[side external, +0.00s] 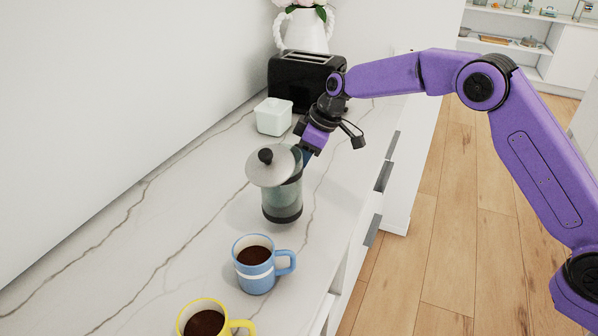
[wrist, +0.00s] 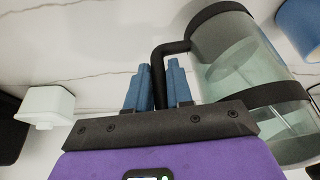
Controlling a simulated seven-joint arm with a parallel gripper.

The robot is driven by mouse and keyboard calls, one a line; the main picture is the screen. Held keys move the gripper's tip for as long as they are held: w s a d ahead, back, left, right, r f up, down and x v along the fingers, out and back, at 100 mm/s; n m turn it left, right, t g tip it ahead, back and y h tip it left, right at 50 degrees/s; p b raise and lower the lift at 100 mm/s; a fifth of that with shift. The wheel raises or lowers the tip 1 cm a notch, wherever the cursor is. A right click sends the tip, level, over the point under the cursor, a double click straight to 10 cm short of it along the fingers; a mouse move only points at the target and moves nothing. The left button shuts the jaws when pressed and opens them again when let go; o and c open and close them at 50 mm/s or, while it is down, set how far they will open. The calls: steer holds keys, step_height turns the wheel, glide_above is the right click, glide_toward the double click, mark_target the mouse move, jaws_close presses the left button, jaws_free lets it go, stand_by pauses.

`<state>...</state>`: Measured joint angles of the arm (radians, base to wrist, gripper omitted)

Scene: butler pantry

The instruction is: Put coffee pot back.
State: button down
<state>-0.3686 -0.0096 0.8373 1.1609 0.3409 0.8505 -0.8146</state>
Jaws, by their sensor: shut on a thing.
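The coffee pot (side external: 284,199) is a clear glass press with a grey lid, a black knob and black bands. It is over the marble counter behind the blue mug; I cannot tell whether its base touches the counter. In the wrist view the pot's glass body (wrist: 240,62) is at the right, with its black handle (wrist: 158,78) between my blue fingers. My gripper (side external: 306,156) is shut on that handle, on the pot's right side in the side view; it also shows in the wrist view (wrist: 158,85). The pot's glass looks empty of coffee.
A blue mug (side external: 256,277) and a yellow mug (side external: 203,323), both with dark coffee, stand in front. A white lidded box (side external: 273,117), a black toaster (side external: 299,79) and a white vase (side external: 306,37) stand behind. The counter (side external: 160,240) is clear at left.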

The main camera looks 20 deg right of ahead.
steer(key=shift+w+a+f, duration=0.2)
steer(key=shift+w+f, duration=0.2)
steer(key=shift+f, duration=1.5)
steer(key=c, duration=1)
jaws_free()
steer(key=shift+s, duration=0.1)
steer(key=v, duration=1.2)
steer(key=shift+d+f, duration=0.1)
steer(key=shift+s, duration=0.1)
